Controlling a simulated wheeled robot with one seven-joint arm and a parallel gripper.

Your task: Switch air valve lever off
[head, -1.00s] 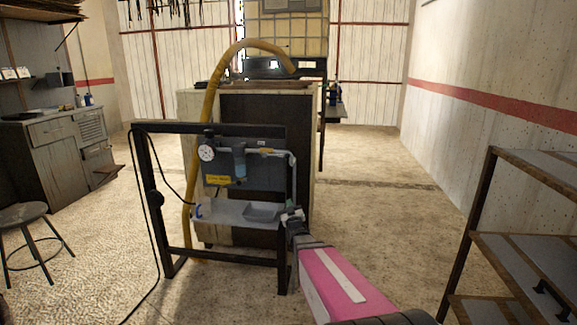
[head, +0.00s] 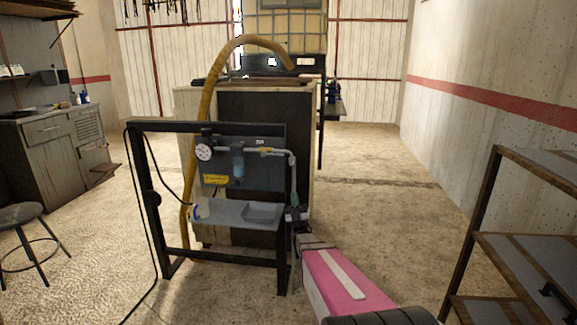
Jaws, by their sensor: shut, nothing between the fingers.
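The air panel (head: 220,178) is a dark board on a black frame, with a round white gauge (head: 204,152), a bluish filter bowl (head: 238,165) and a grey pipe (head: 293,172) that bends down at the right. A small yellowish part (head: 267,150) sits on the upper pipe; it may be the valve lever, but it is too small to tell its position. My gripper (head: 296,214) is at the panel's lower right, just below the pipe's lower end. It is shut and empty. I cannot tell whether it touches the pipe.
A grey shelf with a tray (head: 262,212) sits below the panel, left of my gripper. The frame's right post (head: 283,268) is close to my arm. A yellow hose (head: 207,105) arches behind. A metal rack (head: 490,200) stands at the right, with open floor between.

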